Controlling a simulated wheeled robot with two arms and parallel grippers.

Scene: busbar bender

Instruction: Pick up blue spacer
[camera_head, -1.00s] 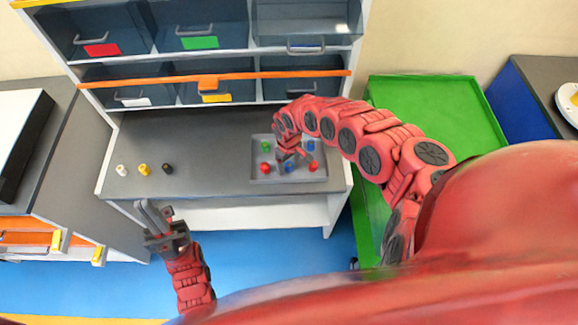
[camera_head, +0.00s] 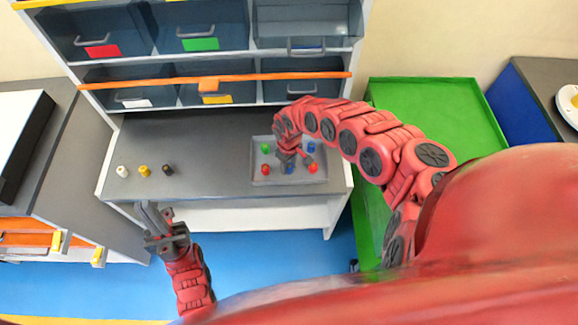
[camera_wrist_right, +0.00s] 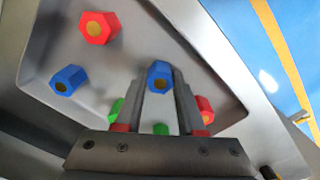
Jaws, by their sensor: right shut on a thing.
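My right gripper (camera_head: 287,164) is over the grey tray (camera_head: 260,179) on the table. In the right wrist view its fingers (camera_wrist_right: 163,86) are shut on a blue spacer (camera_wrist_right: 158,77), a hexagonal piece with a brass-coloured centre. Whether this spacer is clear of the tray floor, I cannot tell. My left gripper (camera_head: 153,212) is open and empty, in front of the table's left part.
Red (camera_wrist_right: 98,27) and green (camera_wrist_right: 115,108) spacers also stand in the tray. White (camera_head: 122,171), yellow (camera_head: 144,170) and black (camera_head: 167,169) pieces stand at the left of the table. Shelf bins (camera_head: 200,30) rise behind. The table's middle is clear.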

